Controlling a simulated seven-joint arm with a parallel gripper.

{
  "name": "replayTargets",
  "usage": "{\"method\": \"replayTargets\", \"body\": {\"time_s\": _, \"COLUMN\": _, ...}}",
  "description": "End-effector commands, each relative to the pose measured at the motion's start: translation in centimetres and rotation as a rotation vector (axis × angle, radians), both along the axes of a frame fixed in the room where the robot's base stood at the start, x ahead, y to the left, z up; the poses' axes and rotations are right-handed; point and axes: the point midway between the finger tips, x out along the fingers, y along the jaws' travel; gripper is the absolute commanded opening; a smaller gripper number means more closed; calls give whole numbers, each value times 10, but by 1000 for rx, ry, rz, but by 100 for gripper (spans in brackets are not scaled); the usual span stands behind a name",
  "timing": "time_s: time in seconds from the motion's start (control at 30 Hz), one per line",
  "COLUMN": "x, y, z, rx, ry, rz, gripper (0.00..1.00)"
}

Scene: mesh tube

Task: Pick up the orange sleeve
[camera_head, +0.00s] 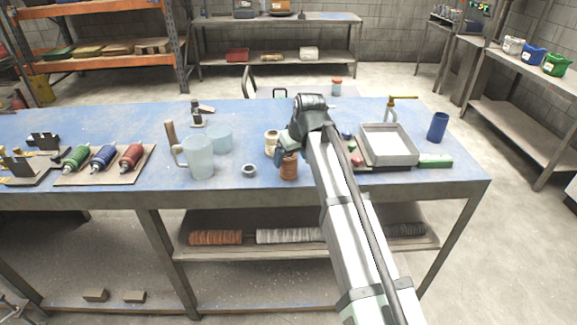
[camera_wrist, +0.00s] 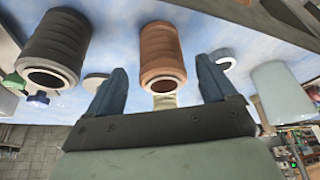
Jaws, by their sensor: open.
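The orange sleeve (camera_head: 289,168) stands upright near the front edge of the blue table, just below my gripper (camera_head: 284,153). In the wrist view the orange sleeve (camera_wrist: 162,52) is a ribbed tube with a pale inner ring at its near end. It appears between the two blue fingers of my gripper (camera_wrist: 162,70), with a gap on either side. The fingers are open and hold nothing. In the head view my gripper partly hides the sleeve's upper part.
A dark grey sleeve (camera_wrist: 57,42) stands beside the orange one in the wrist view. A small ring (camera_head: 249,170), a clear jug (camera_head: 199,158) and a cream can (camera_head: 271,142) are left of the orange sleeve. A grey tray (camera_head: 388,157) lies right of my arm.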

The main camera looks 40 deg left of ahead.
Motion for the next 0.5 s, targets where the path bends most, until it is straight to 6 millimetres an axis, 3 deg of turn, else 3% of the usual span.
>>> {"method": "replayTargets", "body": {"time_s": 0.3, "x": 3, "y": 16, "z": -36, "rx": -1, "ry": 0, "rz": 0, "gripper": 85}}
{"method": "replayTargets", "body": {"time_s": 0.5, "x": 4, "y": 18, "z": -40, "rx": 0, "ry": 0, "rz": 0, "gripper": 85}}
